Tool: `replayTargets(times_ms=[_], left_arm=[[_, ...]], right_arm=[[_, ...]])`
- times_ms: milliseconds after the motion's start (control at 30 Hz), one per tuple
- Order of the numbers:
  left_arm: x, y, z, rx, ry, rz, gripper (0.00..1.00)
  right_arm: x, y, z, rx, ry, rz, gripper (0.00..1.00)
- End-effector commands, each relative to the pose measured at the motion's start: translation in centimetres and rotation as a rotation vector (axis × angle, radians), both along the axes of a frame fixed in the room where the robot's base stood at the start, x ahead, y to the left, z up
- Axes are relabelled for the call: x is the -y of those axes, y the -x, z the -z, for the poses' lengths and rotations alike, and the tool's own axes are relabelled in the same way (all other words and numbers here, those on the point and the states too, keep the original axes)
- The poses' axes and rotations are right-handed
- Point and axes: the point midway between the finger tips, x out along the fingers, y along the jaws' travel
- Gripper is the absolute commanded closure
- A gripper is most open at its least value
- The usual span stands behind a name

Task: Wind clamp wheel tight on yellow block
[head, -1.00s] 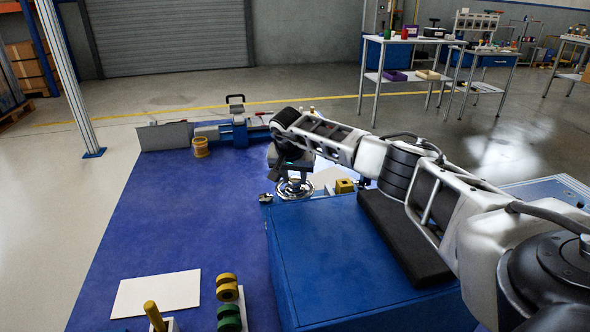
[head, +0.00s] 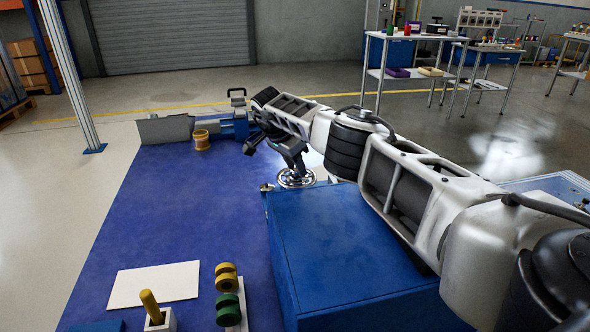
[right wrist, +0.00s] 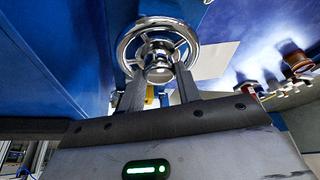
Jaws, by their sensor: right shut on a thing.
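The chrome clamp wheel (head: 296,179) is at the far left corner of the blue cabinet in the head view. It fills the top middle of the right wrist view (right wrist: 127,47), with its spokes and round hub showing. My right gripper (head: 297,168) reaches down to the wheel from above. In the right wrist view its two fingers (right wrist: 160,80) are shut on the wheel's hub, one on each side. A yellow sliver shows between the fingers there; I cannot tell if it is the yellow block. My arm hides the block in the head view. My left gripper is not in view.
The blue cabinet (head: 345,255) lies under my right arm. The middle of the mat is clear.

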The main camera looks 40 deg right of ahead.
Motion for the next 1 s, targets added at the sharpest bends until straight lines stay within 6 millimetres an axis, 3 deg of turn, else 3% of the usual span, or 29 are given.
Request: replayTargets(times_ms=[500, 533, 600, 1000], left_arm=[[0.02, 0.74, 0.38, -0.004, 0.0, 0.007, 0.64], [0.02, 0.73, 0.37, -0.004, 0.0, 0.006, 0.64], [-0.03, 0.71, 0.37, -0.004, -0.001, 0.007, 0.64], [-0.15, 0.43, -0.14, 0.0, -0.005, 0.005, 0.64]], right_arm=[[0.12, -0.03, -0.16, 0.002, 0.002, 0.022, 0.89], [0.12, -0.03, -0.16, 0.002, 0.002, 0.022, 0.64], [0.12, -0.03, -0.14, 0.002, 0.002, 0.022, 0.45], [-0.22, -0.09, -0.94, 0.002, 0.0, 0.02, 0.45]])
